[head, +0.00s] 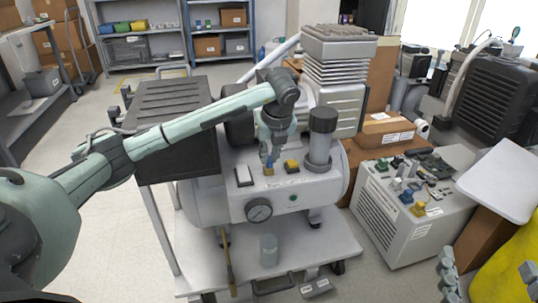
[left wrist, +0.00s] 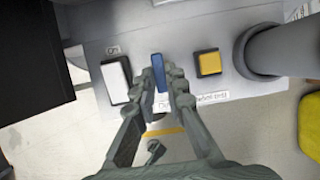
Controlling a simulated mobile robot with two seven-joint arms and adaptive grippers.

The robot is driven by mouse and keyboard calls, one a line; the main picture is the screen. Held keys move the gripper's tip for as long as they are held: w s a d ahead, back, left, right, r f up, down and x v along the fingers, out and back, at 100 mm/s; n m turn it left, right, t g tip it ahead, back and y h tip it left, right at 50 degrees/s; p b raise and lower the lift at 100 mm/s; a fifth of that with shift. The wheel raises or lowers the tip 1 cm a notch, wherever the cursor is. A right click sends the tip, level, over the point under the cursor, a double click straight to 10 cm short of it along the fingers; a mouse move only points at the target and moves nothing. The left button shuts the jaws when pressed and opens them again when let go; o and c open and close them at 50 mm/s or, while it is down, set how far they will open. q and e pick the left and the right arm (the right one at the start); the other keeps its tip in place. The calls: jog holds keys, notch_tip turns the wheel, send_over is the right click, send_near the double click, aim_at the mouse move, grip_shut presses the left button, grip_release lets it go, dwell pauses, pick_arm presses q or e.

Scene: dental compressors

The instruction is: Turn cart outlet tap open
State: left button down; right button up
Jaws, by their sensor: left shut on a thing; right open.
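The cart outlet tap shows in the left wrist view as a blue lever (left wrist: 159,72) on the grey compressor panel, pointing roughly up and down in the picture. My left gripper (left wrist: 164,84) has its fingers on both sides of the lever and is shut on it. In the head view my left gripper (head: 268,158) reaches down onto the panel from above and largely hides the tap. My right gripper (head: 487,263) shows at the lower right edge of the head view, its fingers spread apart and empty, away from the panel.
A white rocker switch (head: 244,176) and a yellow button (head: 291,166) flank the tap closely. A grey cylinder (head: 320,138) stands right of them. A pressure gauge (head: 258,210) is on the front. The cart shelf (head: 330,250) is below; another unit (head: 410,220) stands to the right.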

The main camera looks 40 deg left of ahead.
dwell(0.4)
pick_arm(q)
jog(key=c, duration=1.6)
grip_release()
jog(key=shift+o, duration=0.2)
jog(key=v, duration=1.2)
jog(key=shift+w, duration=0.1)
